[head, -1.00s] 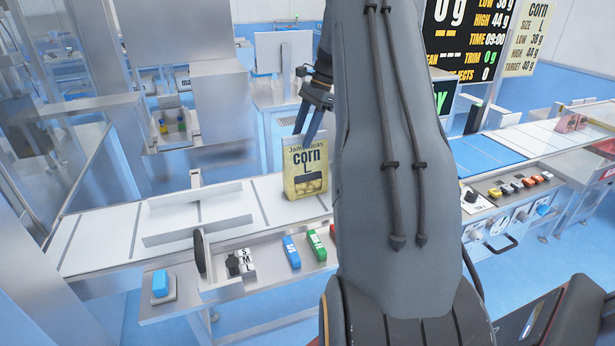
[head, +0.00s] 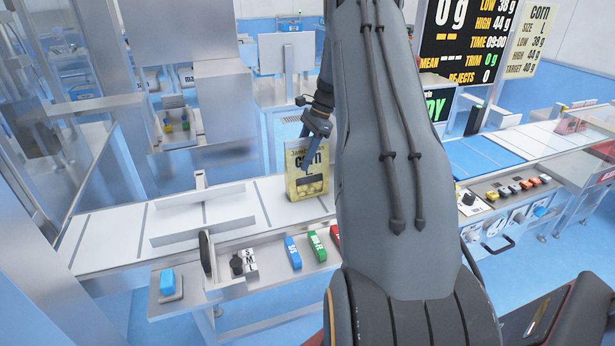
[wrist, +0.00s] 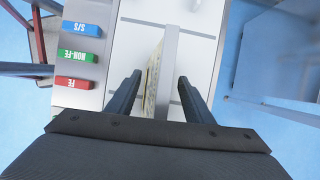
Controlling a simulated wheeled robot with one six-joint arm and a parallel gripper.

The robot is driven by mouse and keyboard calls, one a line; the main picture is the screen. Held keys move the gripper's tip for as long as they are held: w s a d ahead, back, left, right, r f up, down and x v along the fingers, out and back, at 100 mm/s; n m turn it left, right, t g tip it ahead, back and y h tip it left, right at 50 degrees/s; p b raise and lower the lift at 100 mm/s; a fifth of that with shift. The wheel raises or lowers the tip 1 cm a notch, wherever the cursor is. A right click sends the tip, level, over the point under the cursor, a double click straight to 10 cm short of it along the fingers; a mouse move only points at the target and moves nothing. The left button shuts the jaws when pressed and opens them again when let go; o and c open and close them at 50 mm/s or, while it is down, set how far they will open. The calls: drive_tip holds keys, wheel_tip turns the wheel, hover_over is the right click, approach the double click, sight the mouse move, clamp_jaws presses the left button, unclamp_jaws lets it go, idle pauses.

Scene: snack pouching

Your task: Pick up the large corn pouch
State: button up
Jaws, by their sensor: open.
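The large corn pouch (head: 307,181) stands upright on the white conveyor (head: 240,203), with its yellow label facing the head camera. My gripper (head: 310,158) is open, with its fingers lowered at the pouch. In the wrist view the pouch (wrist: 152,85) is seen edge-on from above, between the two open fingers (wrist: 157,92). A visible gap lies on each side of the pouch, so neither finger appears to touch it. My arm hides part of the conveyor to the right of the pouch.
Guide rails (head: 203,212) cross the conveyor left of the pouch. Blue (head: 292,253) and green (head: 316,246) labelled blocks lie on the front shelf, also seen in the wrist view with a red block (wrist: 73,82). A blue mat section (head: 484,155) is at right.

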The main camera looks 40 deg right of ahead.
drive_tip(key=shift+f, duration=0.25)
idle(0.5)
clamp_jaws()
idle(0.4)
